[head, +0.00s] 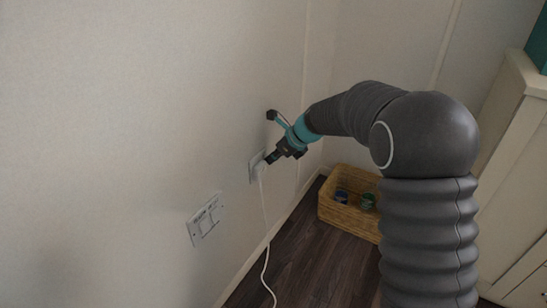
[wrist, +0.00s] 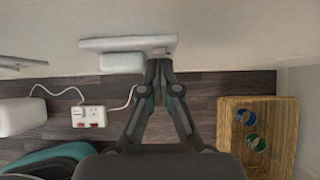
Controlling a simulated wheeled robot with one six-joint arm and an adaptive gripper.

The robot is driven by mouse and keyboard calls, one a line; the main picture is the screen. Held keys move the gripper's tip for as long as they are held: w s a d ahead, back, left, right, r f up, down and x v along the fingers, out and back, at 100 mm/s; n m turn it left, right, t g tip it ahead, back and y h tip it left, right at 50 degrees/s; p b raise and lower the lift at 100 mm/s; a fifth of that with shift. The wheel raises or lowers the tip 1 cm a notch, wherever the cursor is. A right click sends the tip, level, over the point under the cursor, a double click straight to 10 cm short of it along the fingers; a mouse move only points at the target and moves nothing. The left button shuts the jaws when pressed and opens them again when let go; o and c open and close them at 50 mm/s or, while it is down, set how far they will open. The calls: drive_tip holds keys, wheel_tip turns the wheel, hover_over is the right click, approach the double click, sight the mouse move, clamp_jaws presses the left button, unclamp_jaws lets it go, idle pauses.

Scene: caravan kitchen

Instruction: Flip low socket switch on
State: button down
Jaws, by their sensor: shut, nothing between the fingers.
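A low white socket plate (head: 254,167) is on the wall, with a white plug and cable at it in the head view. In the wrist view the plate (wrist: 95,44) is seen edge-on at the top, with the white plug (wrist: 121,63) standing out from it, left of my fingers. My gripper (head: 268,160) is shut and empty, its tips at the right part of the plate; the shut tips (wrist: 158,63) also show in the wrist view. Whether they touch the plate is unclear. The switch itself is not visible; the gripper and viewing angle hide it.
A second wall plate (head: 206,220) is nearer, to the left. A white cable (head: 265,230) hangs to the dark floor. A power strip (wrist: 88,116) with red switches and a white box (wrist: 22,116) lie left. A wicker basket (head: 350,210) with cans stands right.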

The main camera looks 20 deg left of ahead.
drive_tip(key=shift+a, duration=0.1)
drive_tip(key=shift+r, duration=0.15)
drive_tip(key=shift+a+r+p, duration=0.1)
drive_tip(key=shift+r+p, duration=0.65)
drive_tip(key=shift+p, duration=0.35)
drive_tip(key=shift+f, duration=0.1)
drive_tip(key=d+f+p+v, duration=0.1)
drive_tip(key=d+v, duration=0.1)
drive_tip(key=v, duration=1.1)
drive_tip(key=shift+s+f+p, duration=0.3)
drive_tip(key=shift+f, duration=0.15)
